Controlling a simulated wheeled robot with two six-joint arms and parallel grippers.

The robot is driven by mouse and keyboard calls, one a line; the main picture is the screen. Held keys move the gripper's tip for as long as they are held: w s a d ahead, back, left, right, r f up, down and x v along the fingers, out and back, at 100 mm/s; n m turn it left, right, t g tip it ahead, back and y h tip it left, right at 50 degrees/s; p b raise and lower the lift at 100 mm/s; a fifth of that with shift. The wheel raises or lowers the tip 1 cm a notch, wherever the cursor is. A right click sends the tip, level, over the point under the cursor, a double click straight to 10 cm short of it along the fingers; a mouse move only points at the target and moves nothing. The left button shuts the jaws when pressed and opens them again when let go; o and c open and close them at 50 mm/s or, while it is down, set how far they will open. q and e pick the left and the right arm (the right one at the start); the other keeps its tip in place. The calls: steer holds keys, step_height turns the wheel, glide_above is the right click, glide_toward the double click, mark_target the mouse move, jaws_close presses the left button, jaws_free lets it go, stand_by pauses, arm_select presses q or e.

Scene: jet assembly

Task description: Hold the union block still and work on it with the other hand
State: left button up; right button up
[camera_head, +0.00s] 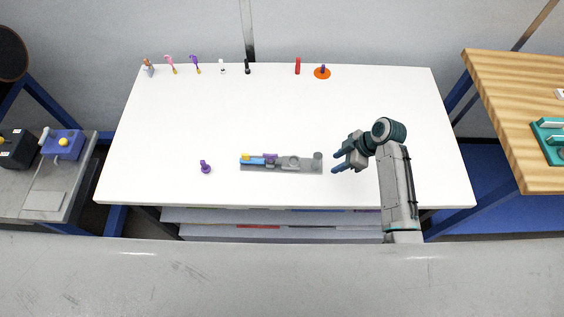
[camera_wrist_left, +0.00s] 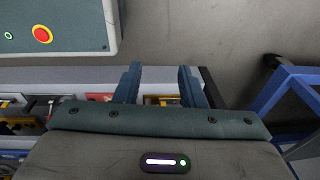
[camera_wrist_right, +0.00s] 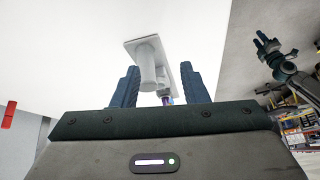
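A long grey holder (camera_head: 308,167) lies near the front middle of the white table. At its left end sit a blue part (camera_head: 256,161), a yellow piece (camera_head: 245,157) and a purple piece (camera_head: 270,158); I cannot tell which is the union block. A grey round post (camera_head: 318,156) stands at the right end. My right gripper (camera_head: 335,162) is open and empty, just right of that end. In the right wrist view the post (camera_wrist_right: 148,62) shows beyond the open fingers (camera_wrist_right: 160,85). My left gripper (camera_wrist_left: 160,80) is open and empty, outside the head view.
A purple part (camera_head: 206,168) stands left of the holder. Small tools, a red cylinder (camera_head: 298,66) and an orange disc (camera_head: 322,73) line the back edge. The table's middle is clear. Shelves sit below the front edge. A wooden table (camera_head: 515,120) stands at right.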

mark_target(317, 161)
steer(key=w+a+f+b, duration=0.1)
steer(key=w+a+f+n+b, duration=0.1)
steer(key=a+f+b, duration=0.1)
steer(key=w+a+f+n+b, duration=0.1)
steer(key=a+f+b, duration=0.1)
steer(key=shift+w+a+y, duration=0.15)
steer(key=shift+w+y, duration=0.05)
steer(key=shift+y, duration=0.2)
steer(key=shift+a+f+b, duration=0.4)
steer(key=shift+b, duration=0.3)
arm_select(q)
steer(key=s+f, duration=0.5)
steer(key=f, duration=0.4)
steer(key=shift+s, duration=0.25)
arm_select(e)
jaws_close()
